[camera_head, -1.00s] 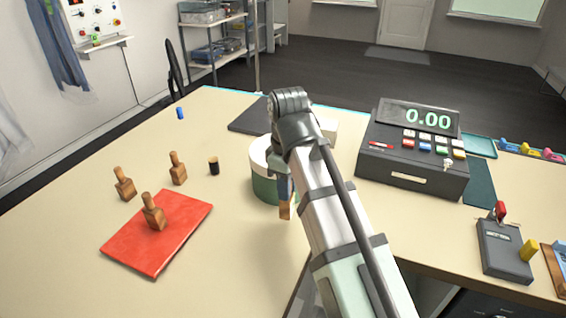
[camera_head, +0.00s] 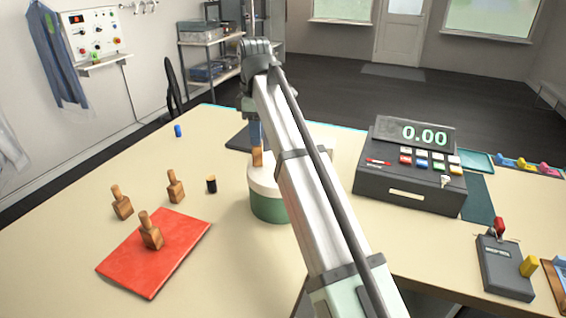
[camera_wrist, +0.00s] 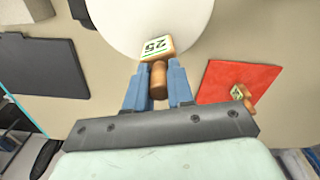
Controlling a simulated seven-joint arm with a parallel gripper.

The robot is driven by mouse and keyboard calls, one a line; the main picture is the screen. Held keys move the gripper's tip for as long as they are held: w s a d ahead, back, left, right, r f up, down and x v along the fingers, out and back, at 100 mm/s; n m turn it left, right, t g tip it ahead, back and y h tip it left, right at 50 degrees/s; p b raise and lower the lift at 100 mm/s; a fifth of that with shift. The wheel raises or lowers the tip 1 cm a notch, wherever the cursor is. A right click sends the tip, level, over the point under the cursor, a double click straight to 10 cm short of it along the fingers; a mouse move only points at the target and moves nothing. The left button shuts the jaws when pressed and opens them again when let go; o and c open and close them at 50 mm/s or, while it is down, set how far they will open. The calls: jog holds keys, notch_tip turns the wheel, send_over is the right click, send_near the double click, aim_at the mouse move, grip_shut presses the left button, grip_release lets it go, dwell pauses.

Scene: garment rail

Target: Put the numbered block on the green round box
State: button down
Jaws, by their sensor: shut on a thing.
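The numbered block (camera_wrist: 155,47) is a wooden stamp-like piece with a round handle, its face marked with what looks like "25". My gripper (camera_wrist: 158,88) has its blue fingers shut on the handle. In the head view my gripper (camera_head: 254,132) points down with the block (camera_head: 257,157) below its fingers, at the far left part of the lid. The green round box (camera_head: 268,208) has a white lid, partly hidden by my arm. In the wrist view the block overlaps the edge of the white lid (camera_wrist: 140,18); I cannot tell whether it touches.
A red pad (camera_head: 140,268) at left bears a wooden stamp (camera_head: 151,234). Two more stamps (camera_head: 121,203) (camera_head: 175,187) and a small black cylinder (camera_head: 211,184) stand nearby. A dark flat pad lies behind the box. A cash register (camera_head: 410,175) stands at right. The table's front left is clear.

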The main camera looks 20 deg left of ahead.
jog(key=w+d+r+m, duration=0.1)
jog(key=w+d+m, duration=0.2)
jog(key=w, duration=0.4)
jog(key=w+d+r+m, duration=0.1)
jog(key=w+d+m, duration=0.1)
jog(key=w, duration=0.5)
jog(key=shift+s+d+f, duration=0.1)
jog(key=shift+f, duration=1.85)
jog(key=shift+d+f, duration=0.1)
jog(key=shift+f, duration=1.8)
jog(key=shift+f, duration=0.2)
jog(key=c, duration=1)
grip_release()
jog(key=shift+r, duration=0.1)
jog(key=shift+r, duration=3.85)
